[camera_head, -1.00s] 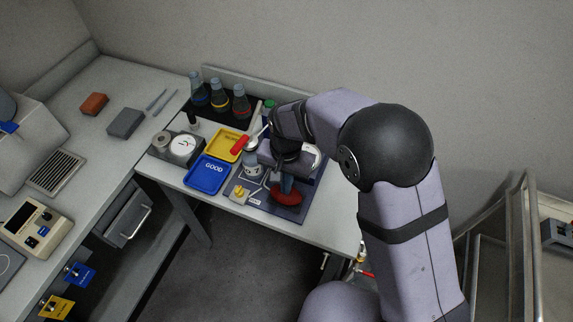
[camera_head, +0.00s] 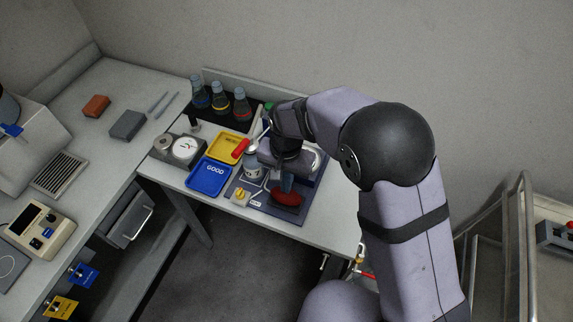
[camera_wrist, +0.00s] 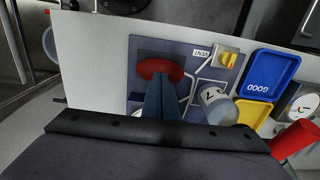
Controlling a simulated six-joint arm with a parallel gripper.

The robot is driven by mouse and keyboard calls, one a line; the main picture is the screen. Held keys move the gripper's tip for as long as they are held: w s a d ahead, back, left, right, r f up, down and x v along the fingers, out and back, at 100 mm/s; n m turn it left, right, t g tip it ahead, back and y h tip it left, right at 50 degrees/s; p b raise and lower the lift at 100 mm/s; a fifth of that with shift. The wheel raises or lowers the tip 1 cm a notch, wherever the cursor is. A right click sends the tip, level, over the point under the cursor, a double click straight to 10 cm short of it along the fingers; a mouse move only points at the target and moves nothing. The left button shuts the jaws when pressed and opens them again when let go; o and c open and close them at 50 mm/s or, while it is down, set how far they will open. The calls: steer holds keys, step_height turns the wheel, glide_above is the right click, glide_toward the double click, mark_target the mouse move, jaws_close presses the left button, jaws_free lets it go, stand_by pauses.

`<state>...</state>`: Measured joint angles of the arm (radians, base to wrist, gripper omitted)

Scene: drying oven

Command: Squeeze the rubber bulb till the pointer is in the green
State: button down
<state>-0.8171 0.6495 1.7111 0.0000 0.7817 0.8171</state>
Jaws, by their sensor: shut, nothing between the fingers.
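The dark red rubber bulb (camera_head: 288,198) lies on a dark blue panel (camera_head: 266,208) near the table's front edge. The bulb also shows in the wrist view (camera_wrist: 158,68), at the tips of my fingers. My gripper (camera_head: 287,186) points down over the bulb, its blue fingers shut together with nothing between them. Whether the tips touch the bulb, I cannot tell. A small white dial (camera_wrist: 214,99) with a dark pointer stands on the panel beside my fingers. No green on it can be made out.
A yellow knob (camera_wrist: 228,59) and white tubing sit on the panel near a VENT label. The blue GOOD tray (camera_head: 209,178), a yellow tray (camera_head: 228,146) and a red-handled tool (camera_head: 241,149) lie to the left. Another white dial (camera_head: 185,149) stands farther left. Flasks (camera_head: 220,97) stand behind.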

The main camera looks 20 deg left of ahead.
steer(key=shift+r, duration=0.1)
step_height(320, 180, up, 6)
steer(key=p, duration=0.5)
stand_by(0.7)
